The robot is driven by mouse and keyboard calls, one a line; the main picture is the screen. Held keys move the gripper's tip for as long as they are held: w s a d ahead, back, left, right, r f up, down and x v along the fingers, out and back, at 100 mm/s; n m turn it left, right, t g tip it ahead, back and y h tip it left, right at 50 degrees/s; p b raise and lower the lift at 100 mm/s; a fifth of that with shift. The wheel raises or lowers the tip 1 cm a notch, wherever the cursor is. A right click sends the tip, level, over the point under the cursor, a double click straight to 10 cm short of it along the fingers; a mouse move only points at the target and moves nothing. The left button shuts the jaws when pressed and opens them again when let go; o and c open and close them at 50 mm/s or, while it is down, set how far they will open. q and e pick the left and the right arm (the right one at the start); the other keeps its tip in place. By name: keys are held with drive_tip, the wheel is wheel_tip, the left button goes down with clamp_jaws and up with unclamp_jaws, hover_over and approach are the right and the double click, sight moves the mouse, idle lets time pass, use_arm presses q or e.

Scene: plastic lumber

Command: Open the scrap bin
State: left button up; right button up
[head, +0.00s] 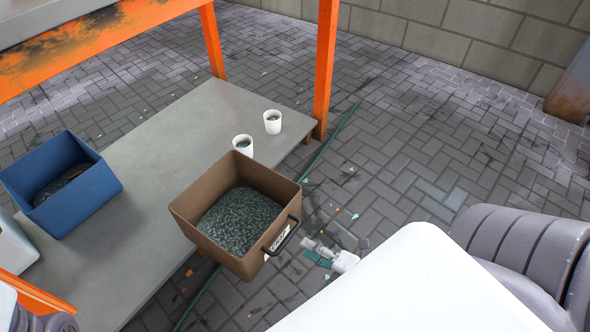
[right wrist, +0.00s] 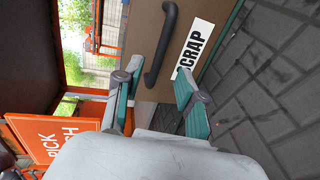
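The scrap bin (head: 205,228) is a brown, open-topped box filled with dark grey-green bits. It is on the grey lower shelf, and its front end reaches out over the shelf's edge. Its front has a white SCRAP label (right wrist: 193,50) and a dark bar handle (right wrist: 160,48), which also shows in the head view (head: 284,236). My right gripper (head: 312,250) is open and empty just in front of the handle. In the right wrist view its teal-padded fingers (right wrist: 157,78) are spread, with the handle's lower end ahead between them. My left gripper is out of view.
A blue bin (head: 100,185) with dark contents and two white cups (head: 272,122) (head: 243,145) stand on the grey shelf (head: 165,150). An orange post (head: 326,60) rises at the shelf's corner. The paved floor (head: 420,150) to the right is mostly clear, with small scraps.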

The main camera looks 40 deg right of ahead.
drive_tip(key=shift+v, duration=2.3)
